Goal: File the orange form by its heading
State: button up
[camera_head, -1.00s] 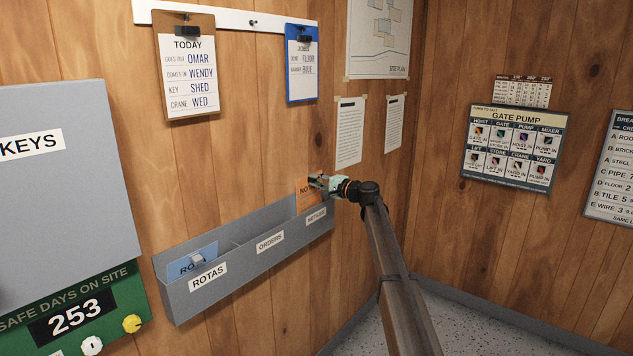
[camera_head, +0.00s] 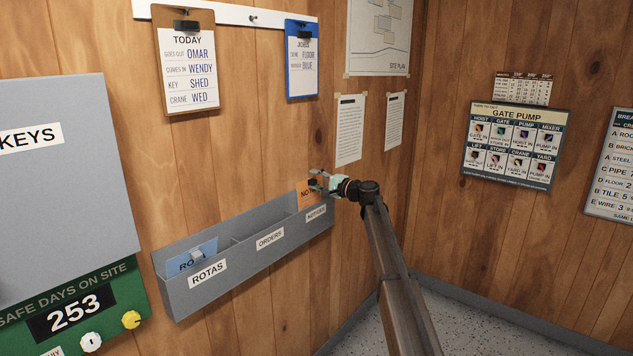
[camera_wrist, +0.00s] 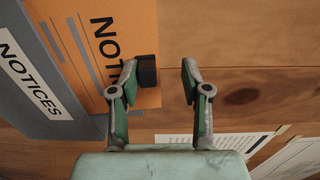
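The orange form (camera_wrist: 110,35), headed "NOT..." with the rest of its heading hidden, stands in the compartment labelled NOTICES of the grey wall rack (camera_head: 222,270). Its upper part shows above the rack front in the head view (camera_head: 305,193). A dark clip or tab (camera_wrist: 147,71) sits at its edge. My gripper (camera_wrist: 160,80) is open, its fingers apart. The left finger is close beside the dark clip; I cannot tell whether they touch. The right finger is over bare wood. In the head view my gripper (camera_head: 318,182) is at the form's upper right.
A blue form (camera_head: 193,258) with a clip stands in the ROTAS compartment. The middle ORDERS compartment looks empty. Clipboards (camera_head: 188,70) hang above the rack. Papers (camera_head: 350,130) are on the wall right of it. A grey KEYS cabinet (camera_head: 65,180) is at left.

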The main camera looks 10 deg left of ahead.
jog(key=shift+d, duration=0.1)
jog(key=v, duration=1.2)
jog(key=s+d+f+n+g+h, duration=0.15)
jog(key=s+f, duration=0.35)
jog(key=f, duration=0.5)
jog(key=s+d+f+n+g+h, duration=0.1)
jog(key=s+f+h, duration=0.3)
jog(key=f, duration=0.6)
jog(key=s+d+f+n+g+h, duration=0.1)
jog(key=s+d+f+g, duration=0.1)
jog(key=s+f, duration=0.6)
jog(key=s+d+f+n+g+h+p, duration=0.1)
jog(key=s+d+f+g+h, duration=0.2)
jog(key=s+f, duration=1.05)
jog(key=s+d+f+n+g+h, duration=0.15)
jog(key=s+d+f, duration=0.45)
jog(key=s+f, duration=0.75)
jog(key=s+d+f+g+h, duration=0.1)
jog(key=s+d+f+g, duration=0.1)
jog(key=s, duration=1)
jog(key=s+d+f+g+h+p, duration=0.1)
jog(key=s+f, duration=0.4)
jog(key=s, duration=0.8)
jog(key=s+d+f+g+h, duration=0.2)
jog(key=s+d+f+g, duration=0.2)
jog(key=s, duration=0.8)
jog(key=shift+s+d+f, duration=0.25)
jog(key=shift+s+d, duration=0.05)
jog(key=shift+d, duration=0.1)
